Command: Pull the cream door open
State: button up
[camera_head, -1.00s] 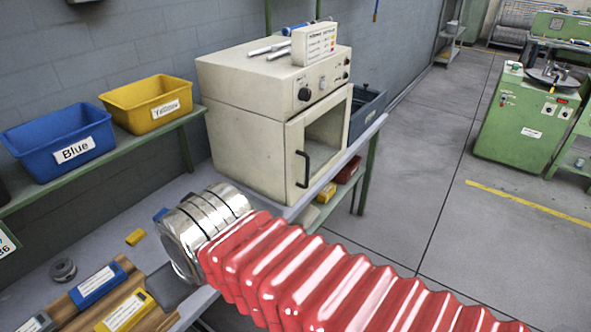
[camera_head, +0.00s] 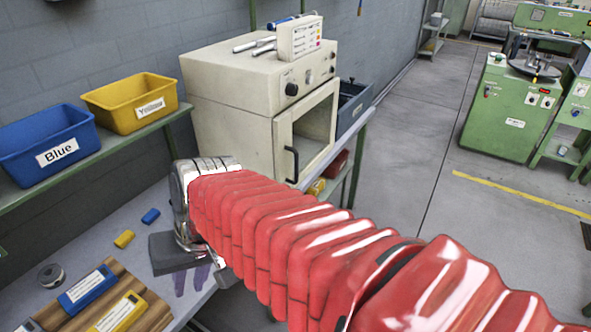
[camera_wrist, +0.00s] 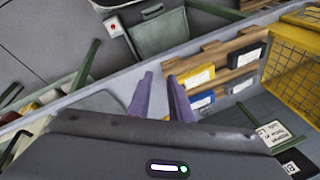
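The cream door (camera_head: 312,148) is on the front of a cream oven (camera_head: 232,110) on the bench, in the head view. It has a window and a black upright handle (camera_head: 291,164), and it looks closed. My gripper (camera_head: 191,283) is low over the bench, left of and nearer than the oven, clear of the handle. Its two purple fingers point down in the head view. In the wrist view the fingers (camera_wrist: 160,80) stand apart with nothing between them. A black bracket at the lower left of the wrist view looks like the door handle (camera_wrist: 13,146).
A blue bin (camera_head: 48,145) and a yellow bin (camera_head: 130,103) stand on a shelf at left. A wooden rack (camera_head: 65,318) with labelled boxes lies near my gripper. A white box (camera_head: 300,38) and tools sit on the oven. The floor (camera_head: 420,150) right of the bench is clear.

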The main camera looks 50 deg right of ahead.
jog(key=w+d+f+m+t+y, duration=0.25)
jog(key=w+d+m, duration=0.25)
jog(key=d+m, duration=0.4)
jog(key=w+d+f+m+t+y, duration=0.2)
jog(key=w+d+m+t+y, duration=0.2)
jog(key=d+m, duration=0.55)
jog(key=m+t+h, duration=0.8)
jog(key=m+h, duration=0.2)
jog(key=m, duration=0.4)
send_near(296, 180)
jog(key=s+r, duration=0.4)
jog(key=shift+w+r, duration=0.1)
jog(key=shift+w, duration=0.15)
jog(key=w, duration=0.4)
jog(key=w+d, duration=0.1)
jog(key=w, duration=0.8)
jog(key=shift+w+d, duration=0.25)
jog(key=shift+w, duration=0.15)
